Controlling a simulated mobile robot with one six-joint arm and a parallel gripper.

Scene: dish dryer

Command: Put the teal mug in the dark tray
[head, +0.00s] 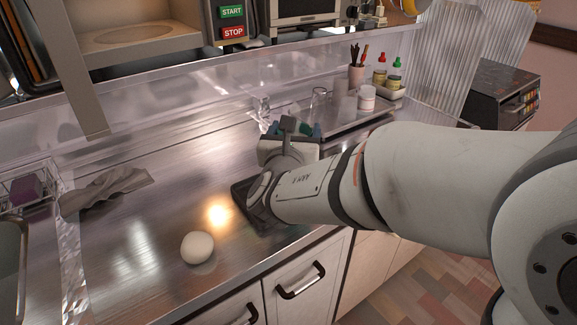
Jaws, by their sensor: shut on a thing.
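The dark tray (240,197) lies on the steel counter near its front edge, partly hidden behind my arm. My gripper (295,129) is beyond the tray's far right side, over the counter, with its blue-grey fingers pointing away. A small teal-green patch of the mug (306,128) shows between the fingers, and the gripper is shut on it. Most of the mug is hidden by the gripper and wrist, so its tilt and its height over the counter cannot be told.
A white round object (197,247) lies left of the tray. A grey cloth (105,190) lies further left, near a sink (10,250). A metal tray (345,122) behind the gripper holds a clear glass (320,98) and a white jar (366,98). The counter between cloth and dark tray is mostly clear.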

